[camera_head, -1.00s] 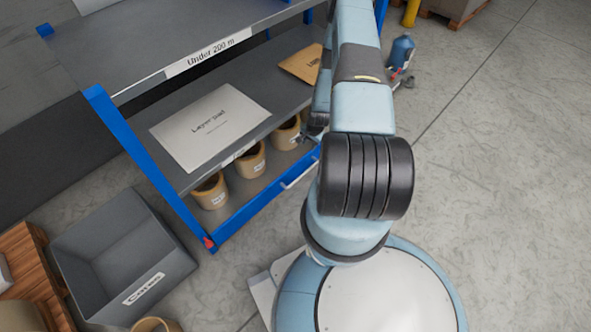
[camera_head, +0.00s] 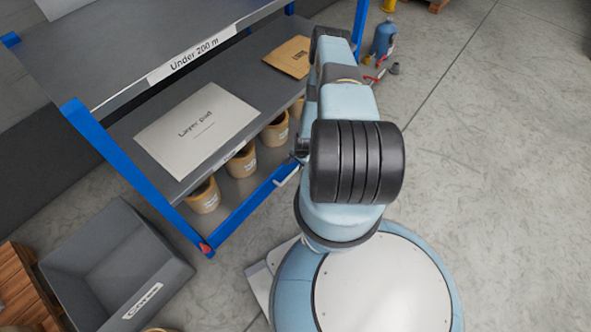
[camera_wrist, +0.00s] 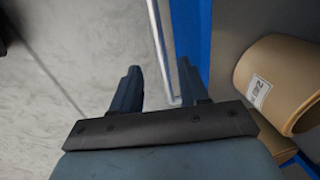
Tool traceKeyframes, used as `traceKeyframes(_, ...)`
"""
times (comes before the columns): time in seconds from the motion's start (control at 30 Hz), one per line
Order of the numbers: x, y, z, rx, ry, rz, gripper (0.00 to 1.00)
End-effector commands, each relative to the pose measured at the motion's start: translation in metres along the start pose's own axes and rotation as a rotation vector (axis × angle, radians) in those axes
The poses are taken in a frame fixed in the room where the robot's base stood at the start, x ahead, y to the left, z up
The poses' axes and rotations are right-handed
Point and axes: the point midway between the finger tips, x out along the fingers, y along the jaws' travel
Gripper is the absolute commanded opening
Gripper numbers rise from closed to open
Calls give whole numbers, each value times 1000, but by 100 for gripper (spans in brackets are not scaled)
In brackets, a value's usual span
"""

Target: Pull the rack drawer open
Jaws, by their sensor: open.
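The rack drawer (camera_head: 236,213) is the low blue-fronted level of the rack, with tan rolls on it. Its pale bar handle (camera_head: 288,177) shows in the head view, partly hidden by my arm. In the wrist view the blue drawer front (camera_wrist: 190,32) runs down right of centre, with the handle (camera_wrist: 161,40) beside it. My gripper (camera_wrist: 160,68) is open there. The handle's near end appears between the two fingers, closer to the right one; I cannot tell whether it touches. In the head view the gripper is mostly hidden by my arm.
The rack's middle shelf holds a layer pad (camera_head: 196,130) and a brown envelope (camera_head: 290,57). A grey crate (camera_head: 150,290) stands at the lower left. A blue bottle (camera_head: 384,38) stands beyond my arm. The floor on the right is clear.

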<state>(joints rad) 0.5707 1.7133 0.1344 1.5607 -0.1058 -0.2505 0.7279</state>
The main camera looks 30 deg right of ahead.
Motion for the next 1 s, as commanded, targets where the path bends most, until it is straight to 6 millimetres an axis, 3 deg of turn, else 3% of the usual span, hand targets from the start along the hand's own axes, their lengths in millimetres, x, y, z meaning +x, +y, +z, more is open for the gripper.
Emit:
traceKeyframes(0.3, 47, 0, 1, -2, -1, 1, 44)
traceKeyframes(0.5, 66, 0, 0, -1, 0, 0, 44)
traceKeyframes(0.93, 72, 0, 0, -1, 0, 0, 44)
traceKeyframes(1.0, 72, 0, 0, -1, 0, 0, 39)
